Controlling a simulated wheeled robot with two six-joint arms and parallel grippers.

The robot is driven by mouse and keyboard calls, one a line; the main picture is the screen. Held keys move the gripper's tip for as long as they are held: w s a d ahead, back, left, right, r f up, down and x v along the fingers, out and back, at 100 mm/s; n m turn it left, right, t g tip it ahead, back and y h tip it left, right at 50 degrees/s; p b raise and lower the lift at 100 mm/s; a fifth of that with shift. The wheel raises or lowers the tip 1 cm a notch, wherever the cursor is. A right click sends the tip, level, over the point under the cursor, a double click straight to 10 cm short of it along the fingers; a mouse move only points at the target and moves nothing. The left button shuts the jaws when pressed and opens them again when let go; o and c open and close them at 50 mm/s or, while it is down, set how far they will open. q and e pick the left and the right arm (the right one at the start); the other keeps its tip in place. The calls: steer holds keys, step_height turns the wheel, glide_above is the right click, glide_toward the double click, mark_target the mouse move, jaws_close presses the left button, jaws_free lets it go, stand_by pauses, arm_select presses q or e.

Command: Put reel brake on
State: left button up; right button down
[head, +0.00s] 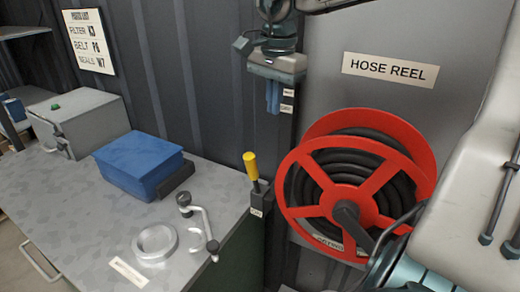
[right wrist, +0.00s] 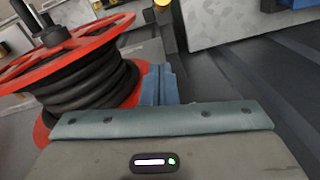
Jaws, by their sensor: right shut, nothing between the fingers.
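The hose reel (head: 352,190) has red spoked flanges and a coiled black hose, and hangs on the grey panel under the HOSE REEL sign (head: 390,70). A lever with a yellow grip (head: 251,165), which looks like the reel brake, stands nearly upright in a dark bracket left of the reel. My right gripper (head: 273,108) is shut and empty, pointing down above and slightly right of the yellow grip, apart from it. In the right wrist view the blue fingers (right wrist: 160,84) are together beside the reel (right wrist: 75,65); the yellow grip (right wrist: 162,3) is at the top edge. My left gripper is out of view.
A small label (head: 256,212) is on the lever bracket; two more small labels sit beside my right fingers, too small to read. The bench (head: 80,215) at left holds a blue box (head: 138,163), a grey case (head: 82,122), a metal ring (head: 157,244) and a crank-like part (head: 202,222).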

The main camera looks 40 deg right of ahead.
step_height(320, 180, down, 2)
steer(key=w, duration=0.1)
steer(key=p, duration=0.3)
glide_above(254, 178)
steer(key=d, duration=0.2)
step_height(254, 178, down, 9)
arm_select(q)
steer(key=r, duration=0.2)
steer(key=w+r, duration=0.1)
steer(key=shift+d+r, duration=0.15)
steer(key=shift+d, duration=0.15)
arm_select(e)
steer(key=shift+w+d+f, duration=0.25)
steer(key=shift+w+d, duration=0.05)
steer(key=shift+d, duration=0.1)
